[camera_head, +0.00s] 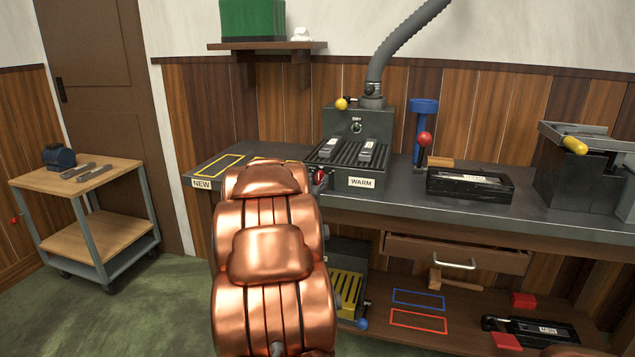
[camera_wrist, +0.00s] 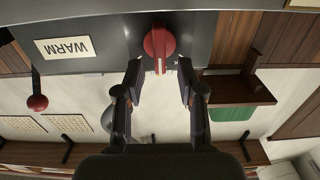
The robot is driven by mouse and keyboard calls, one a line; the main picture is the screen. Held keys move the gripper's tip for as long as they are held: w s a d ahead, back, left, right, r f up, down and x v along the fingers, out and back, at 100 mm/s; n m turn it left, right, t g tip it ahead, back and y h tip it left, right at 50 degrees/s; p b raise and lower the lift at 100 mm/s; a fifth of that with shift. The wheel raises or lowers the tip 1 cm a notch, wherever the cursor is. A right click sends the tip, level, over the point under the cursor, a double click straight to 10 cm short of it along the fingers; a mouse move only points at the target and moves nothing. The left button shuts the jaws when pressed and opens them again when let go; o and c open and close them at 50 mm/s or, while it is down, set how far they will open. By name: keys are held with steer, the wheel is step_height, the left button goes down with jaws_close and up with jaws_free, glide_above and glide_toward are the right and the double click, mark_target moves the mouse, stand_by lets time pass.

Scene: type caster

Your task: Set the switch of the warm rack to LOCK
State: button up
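The warm rack (camera_head: 343,176) is a dark grey slatted unit on the bench with a WARM label (camera_head: 362,182) on its front. Its switch is a red knob (camera_head: 320,177) at the front's left end, partly behind my copper arm in the head view. The wrist view is upside down and shows the red knob (camera_wrist: 159,42) with a raised ridge, beside the WARM label (camera_wrist: 67,47). My gripper (camera_wrist: 160,72) is open and empty, its fingertips just short of the knob and on either side of it. No LOCK mark is readable.
Two metal pieces (camera_head: 367,150) lie on the rack's slats. A red ball-ended lever (camera_head: 425,139) and a black box (camera_head: 470,185) are to the right. A cart (camera_head: 110,172) stands left. My arm hides part of the bench.

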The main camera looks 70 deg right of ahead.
steer(key=shift+w+d, duration=0.1)
steer(key=shift+d, duration=0.85)
jaws_close()
